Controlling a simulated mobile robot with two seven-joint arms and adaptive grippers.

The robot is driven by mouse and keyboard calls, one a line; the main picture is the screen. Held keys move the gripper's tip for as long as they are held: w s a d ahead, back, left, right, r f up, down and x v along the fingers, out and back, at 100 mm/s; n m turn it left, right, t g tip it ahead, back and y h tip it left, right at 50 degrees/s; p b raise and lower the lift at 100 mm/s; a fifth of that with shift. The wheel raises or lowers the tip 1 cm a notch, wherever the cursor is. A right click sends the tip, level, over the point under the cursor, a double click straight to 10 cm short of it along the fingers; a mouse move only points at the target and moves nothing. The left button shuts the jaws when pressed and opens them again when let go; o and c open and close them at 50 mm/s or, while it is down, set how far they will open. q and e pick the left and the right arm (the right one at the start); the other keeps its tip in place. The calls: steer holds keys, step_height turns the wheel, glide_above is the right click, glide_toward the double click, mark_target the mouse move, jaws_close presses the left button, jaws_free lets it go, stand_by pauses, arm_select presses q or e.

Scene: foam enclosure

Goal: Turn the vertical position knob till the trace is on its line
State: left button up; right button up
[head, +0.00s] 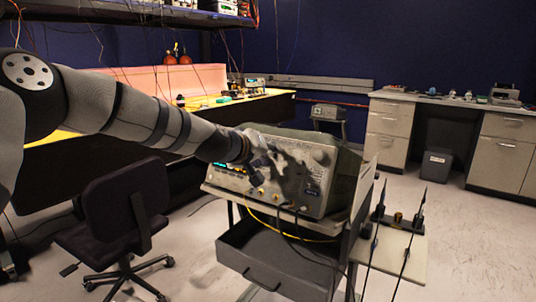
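The oscilloscope (330,160), a grey-beige boxy instrument, stands on a cart in the middle of the head view. A small strip of its screen (224,166) glows blue-green beside my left arm. The rest of the screen, the trace and its line are hidden or too small to make out. My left gripper (254,170) is at the front panel, among the controls. My arm and the gripper's dark parts cover much of the panel. I cannot tell which knob it is at, whether it touches one, or whether its fingers are open. The vertical position knob cannot be picked out. My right gripper is out of view.
The cart (228,196) has an open dark drawer (277,262) below the oscilloscope. Yellow and black cables hang from the front panel. An office chair (125,210) stands at the left. Thin upright black rods (412,235) stand at the right. Floor is clear farther right.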

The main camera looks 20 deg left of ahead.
arm_select(q)
steer(key=v, duration=1.2)
steer(key=shift+f, duration=0.1)
steer(key=s+d+f+m+g, duration=0.15)
steer(key=s+f, duration=0.35)
steer(key=f, duration=0.5)
steer(key=s+f+g+y, duration=0.1)
steer(key=s+f+g, duration=0.3)
steer(key=f, duration=0.6)
steer(key=s+f+m+g, duration=0.1)
steer(key=s+f, duration=0.5)
steer(key=f, duration=0.4)
steer(key=s+f+g, duration=0.2)
steer(key=s+f, duration=0.2)
steer(key=s, duration=0.7)
steer(key=s+a+f+m+g+y, duration=0.1)
steer(key=s+f+g, duration=0.2)
steer(key=s, duration=0.8)
steer(key=s+a+f+m+g+y, duration=0.1)
steer(key=s+f+g, duration=0.2)
steer(key=s+f, duration=0.3)
steer(key=s, duration=0.5)
steer(key=shift+s+f, duration=0.15)
steer(key=shift+s, duration=0.25)
